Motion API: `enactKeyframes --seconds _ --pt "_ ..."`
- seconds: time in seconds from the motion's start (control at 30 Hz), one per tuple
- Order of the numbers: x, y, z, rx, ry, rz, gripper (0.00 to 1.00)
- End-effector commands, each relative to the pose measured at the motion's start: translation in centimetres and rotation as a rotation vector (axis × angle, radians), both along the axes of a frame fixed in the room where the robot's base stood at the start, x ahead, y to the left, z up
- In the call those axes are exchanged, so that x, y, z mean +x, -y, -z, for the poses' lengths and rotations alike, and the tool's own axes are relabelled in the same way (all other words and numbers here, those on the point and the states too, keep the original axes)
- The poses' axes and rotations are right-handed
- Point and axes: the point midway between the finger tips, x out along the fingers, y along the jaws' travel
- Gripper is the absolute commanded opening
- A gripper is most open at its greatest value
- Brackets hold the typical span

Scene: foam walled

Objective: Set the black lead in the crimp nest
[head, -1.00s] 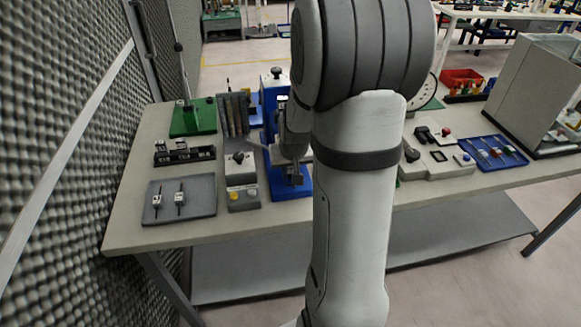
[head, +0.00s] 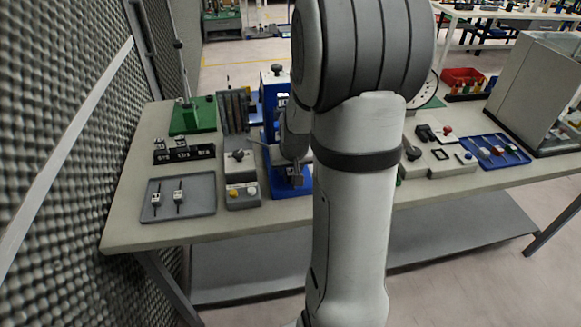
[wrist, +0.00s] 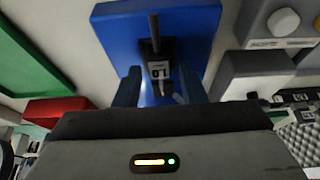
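A dark lead with a black stem and a white-marked body (wrist: 160,70) is over the blue press base (wrist: 205,20) in the wrist view. My gripper (wrist: 160,88) has its fingers spread either side of that body, with a visible gap on each side. I cannot tell whether the body is seated in the crimp nest, which the lead and gripper hide. In the head view my gripper (head: 296,176) is low over the front of the blue base (head: 303,189), and my arm hides much of the press.
A grey tray (head: 205,207) at the left holds two white-bodied pieces with dark stems. A black rack (head: 205,152) and green stand (head: 205,122) are behind it. A grey button box (head: 238,176) stands close left of the press. A blue tray (head: 515,158) lies far right.

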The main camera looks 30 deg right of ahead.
Motion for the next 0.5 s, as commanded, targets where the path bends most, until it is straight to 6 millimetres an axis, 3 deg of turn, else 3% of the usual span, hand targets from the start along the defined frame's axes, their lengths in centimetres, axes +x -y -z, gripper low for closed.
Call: enactKeyframes --seconds 0.1,0.33,0.5 --pt "0.0 0.0 0.0 0.0 0.0 0.0 0.46" --pt "0.0 0.0 -0.1 0.0 0.0 0.002 0.46" --pt "-0.5 -0.1 -1.4 -0.001 0.004 0.002 0.46"
